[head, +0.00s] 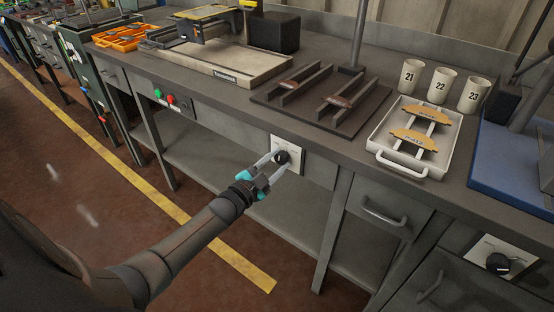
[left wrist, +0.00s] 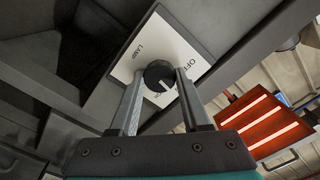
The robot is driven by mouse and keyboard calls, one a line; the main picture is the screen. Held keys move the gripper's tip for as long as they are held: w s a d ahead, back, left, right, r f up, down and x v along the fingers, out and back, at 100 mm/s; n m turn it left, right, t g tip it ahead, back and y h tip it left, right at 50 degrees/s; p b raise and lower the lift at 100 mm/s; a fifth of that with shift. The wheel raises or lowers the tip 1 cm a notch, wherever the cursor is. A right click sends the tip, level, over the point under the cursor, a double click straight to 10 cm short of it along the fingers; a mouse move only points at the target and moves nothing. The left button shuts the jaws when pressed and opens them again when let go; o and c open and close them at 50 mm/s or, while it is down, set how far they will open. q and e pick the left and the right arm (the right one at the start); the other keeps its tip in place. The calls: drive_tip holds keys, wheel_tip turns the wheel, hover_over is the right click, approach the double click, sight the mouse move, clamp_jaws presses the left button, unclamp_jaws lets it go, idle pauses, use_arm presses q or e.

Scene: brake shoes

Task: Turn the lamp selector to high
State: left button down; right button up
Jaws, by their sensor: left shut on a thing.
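The lamp selector is a black round knob (head: 282,157) on a white plate (head: 295,143) on the front of the bench. My left gripper (head: 279,160) reaches it from the front, its two grey fingers closed on either side of the knob. In the left wrist view the knob (left wrist: 159,75) sits between the tips of my left gripper (left wrist: 158,78). The plate (left wrist: 150,40) reads "LAMP" and "OFF" there; other lettering is partly hidden by the fingers. A pale pointer mark on the knob points toward the lower right of that view. My right gripper is not in view.
Another black knob (head: 498,263) is on a panel at the lower right. A drawer handle (head: 384,214) juts out right of the selector. On the bench are a white tray (head: 382,158) with brake shoes and cups (head: 441,84). An orange panel (left wrist: 262,122) glows with bright strips.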

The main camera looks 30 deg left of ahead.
use_arm(q)
drive_tip(key=m, duration=0.3)
drive_tip(key=shift+m, duration=2.3)
drive_tip(key=shift+c, duration=1.8)
unclamp_jaws()
drive_tip(key=shift+s, duration=0.15)
